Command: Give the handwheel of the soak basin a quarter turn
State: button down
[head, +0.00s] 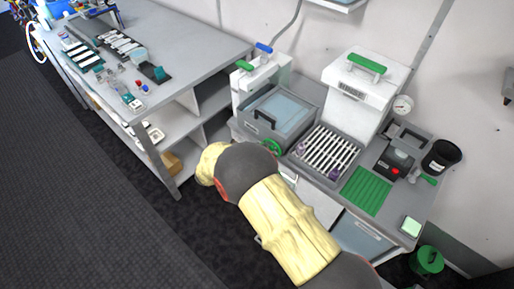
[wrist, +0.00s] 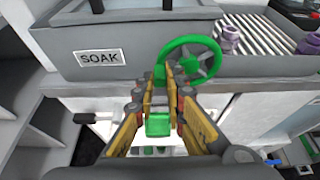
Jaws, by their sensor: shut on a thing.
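The soak basin (head: 288,106) is a grey box with a clear lid and a dark handle, standing on the counter in the head view. Its front carries a SOAK label (wrist: 99,58) in the wrist view. The green handwheel (wrist: 207,52) is on the basin's front; it also shows at the basin's front corner in the head view (head: 272,146). My gripper (wrist: 168,82) is shut on the handwheel's left rim, with its fingers on either side of it. In the head view my arm hides the gripper.
A striped rack (head: 325,150) with purple-based items stands right of the basin. A green mat (head: 366,191) and a dark device with a red button (head: 395,162) are further right. A grey workbench (head: 190,45) with shelves stands at left. Open floor lies in front.

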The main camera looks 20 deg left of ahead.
jog(key=c, duration=1.8)
grip_release()
jog(key=shift+c, duration=0.2)
jog(key=v, duration=1.2)
jog(key=shift+w, duration=0.1)
